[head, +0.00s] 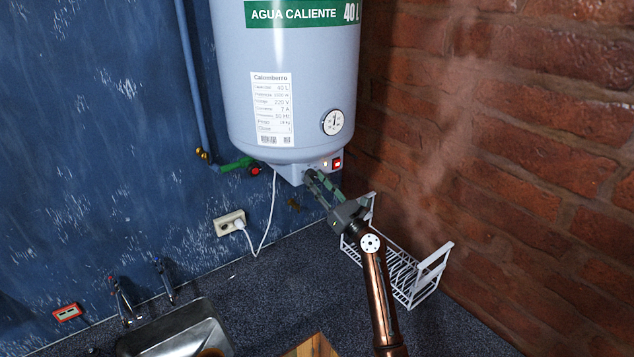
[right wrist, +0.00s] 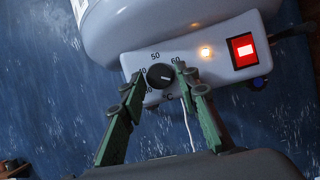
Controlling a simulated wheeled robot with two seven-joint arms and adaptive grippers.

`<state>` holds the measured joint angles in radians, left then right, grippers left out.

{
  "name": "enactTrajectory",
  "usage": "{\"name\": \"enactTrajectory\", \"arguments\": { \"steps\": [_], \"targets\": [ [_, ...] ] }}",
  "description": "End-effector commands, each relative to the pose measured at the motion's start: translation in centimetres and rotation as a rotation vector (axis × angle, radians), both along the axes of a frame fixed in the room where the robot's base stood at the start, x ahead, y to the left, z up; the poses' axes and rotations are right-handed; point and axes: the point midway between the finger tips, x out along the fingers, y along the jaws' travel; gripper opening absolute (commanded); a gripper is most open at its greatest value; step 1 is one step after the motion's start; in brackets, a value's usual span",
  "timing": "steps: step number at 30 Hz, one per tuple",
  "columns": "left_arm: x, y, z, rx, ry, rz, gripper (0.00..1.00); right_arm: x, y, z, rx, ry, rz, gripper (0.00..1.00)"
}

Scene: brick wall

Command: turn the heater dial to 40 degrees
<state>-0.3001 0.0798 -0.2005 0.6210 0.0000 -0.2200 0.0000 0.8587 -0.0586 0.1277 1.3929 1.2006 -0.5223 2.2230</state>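The water heater (head: 285,75) is a pale grey tank on the wall. In the right wrist view its control panel (right wrist: 190,62) carries a round black dial (right wrist: 160,76) with printed numbers 40, 50 and 60 around it. A short white mark shows on the dial's right part, away from the 40. My right gripper (right wrist: 162,70) is open, with one green finger on each side of the dial; I cannot tell whether they touch it. In the head view the right gripper (head: 313,176) reaches up to the panel and hides the dial. My left gripper is out of view.
A lit red switch (right wrist: 242,50) and a small glowing lamp (right wrist: 206,51) sit right of the dial. A white wire rack (head: 405,270) stands on the counter below my arm. A wall socket (head: 230,222) with a plugged white cable and a sink (head: 180,330) are at left.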

Motion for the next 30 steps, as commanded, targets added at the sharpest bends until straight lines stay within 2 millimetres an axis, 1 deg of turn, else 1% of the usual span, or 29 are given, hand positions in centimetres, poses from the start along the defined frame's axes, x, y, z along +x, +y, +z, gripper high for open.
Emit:
{"name": "enactTrajectory", "arguments": {
  "steps": [1,12,20,26,30],
  "targets": [
    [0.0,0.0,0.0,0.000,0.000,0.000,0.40,0.0,0.0,0.0,0.000,0.000,0.000,0.25],
    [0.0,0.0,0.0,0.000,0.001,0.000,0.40,0.0,0.0,0.0,0.000,0.000,0.000,0.00],
    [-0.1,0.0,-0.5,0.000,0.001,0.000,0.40,0.0,-0.1,-0.1,-0.021,-0.016,0.000,0.00],
    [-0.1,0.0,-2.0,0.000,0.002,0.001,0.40,0.1,-0.2,-0.2,-0.098,-0.071,-0.001,0.00],
    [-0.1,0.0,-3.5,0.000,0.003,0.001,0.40,0.2,-0.3,-0.2,-0.185,-0.137,-0.001,0.00]
  ]
}}
